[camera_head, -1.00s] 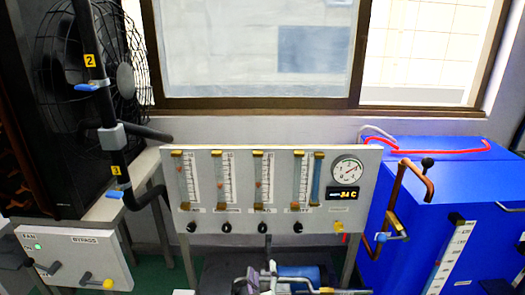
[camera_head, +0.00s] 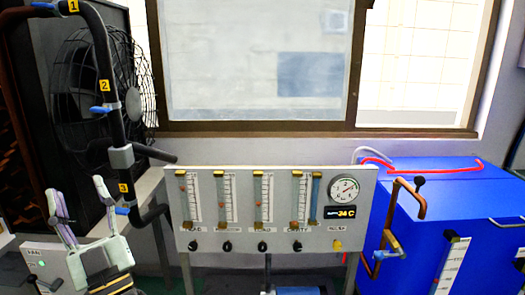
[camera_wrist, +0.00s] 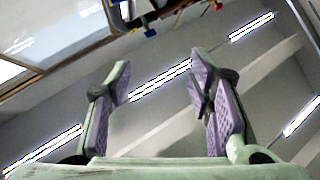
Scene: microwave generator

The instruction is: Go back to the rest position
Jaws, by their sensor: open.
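My gripper (camera_head: 78,188) is at the lower left in the head view, pointing up, in front of the fan and switch box area. Its two pale fingers with purple pads are spread apart with nothing between them. In the wrist view, my gripper (camera_wrist: 161,68) is also open and empty, facing the ceiling with its strip lights (camera_wrist: 160,80). My gripper touches nothing that I can see.
The flowmeter panel (camera_head: 345,215) with a gauge and "34 C" display stands in the middle. A blue cabinet (camera_head: 425,185) with copper pipes is at right. A black pipe (camera_head: 108,95) with blue-handled valves and a fan (camera_head: 85,85) are at left, close to my gripper.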

